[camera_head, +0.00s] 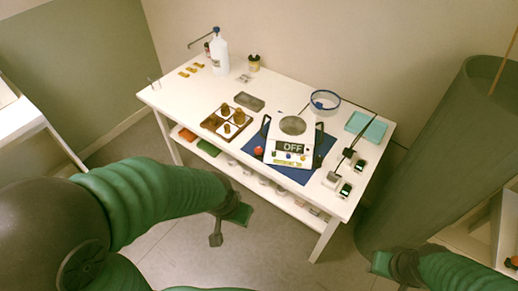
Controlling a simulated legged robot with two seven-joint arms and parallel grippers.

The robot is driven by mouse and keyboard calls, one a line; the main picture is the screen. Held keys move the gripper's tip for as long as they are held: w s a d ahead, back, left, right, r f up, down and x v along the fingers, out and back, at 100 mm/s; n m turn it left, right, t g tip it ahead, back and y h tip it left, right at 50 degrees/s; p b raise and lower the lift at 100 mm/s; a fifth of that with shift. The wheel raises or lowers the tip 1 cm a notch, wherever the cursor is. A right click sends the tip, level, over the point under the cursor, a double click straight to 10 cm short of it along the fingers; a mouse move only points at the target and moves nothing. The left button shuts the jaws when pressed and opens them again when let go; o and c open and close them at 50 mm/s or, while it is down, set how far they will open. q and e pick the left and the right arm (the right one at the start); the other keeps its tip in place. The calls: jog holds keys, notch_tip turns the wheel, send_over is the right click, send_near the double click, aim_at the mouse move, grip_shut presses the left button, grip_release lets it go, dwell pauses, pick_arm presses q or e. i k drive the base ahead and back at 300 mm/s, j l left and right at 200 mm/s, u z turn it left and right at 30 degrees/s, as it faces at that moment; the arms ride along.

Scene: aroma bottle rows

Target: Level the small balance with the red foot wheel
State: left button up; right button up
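The small balance (290,142) stands on a blue mat (293,175) on the white table, with a round grey pan and a display reading OFF. The red foot wheel (258,151) shows at its front left corner. A level bubble is too small to read. My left gripper (230,227) is in front of the table's front edge, apart from the balance, with its fingers spread and nothing between them. My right gripper (388,265) is at the lower right, off the table; its fingers are mostly hidden by its wrist.
A wooden tray (211,122) with brown bottles stands left of the balance. Behind are a grey dish (250,101), a white bottle (219,52) and a blue-rimmed bowl (325,101). A teal cloth (368,127) and small devices (345,189) lie right. A large green-grey cylinder (435,160) stands beside the table.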

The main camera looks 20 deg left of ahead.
aim_at(258, 151)
jog(key=i+j+z, duration=0.15)
jog(key=j+z, duration=0.15)
jog(key=j, duration=0.15)
jog(key=i+j+z, duration=0.15)
jog(key=j+z, duration=0.15)
jog(key=j, duration=0.15)
jog(key=j+z, duration=0.35)
jog(key=i+j, duration=0.05)
jog(key=j, duration=0.05)
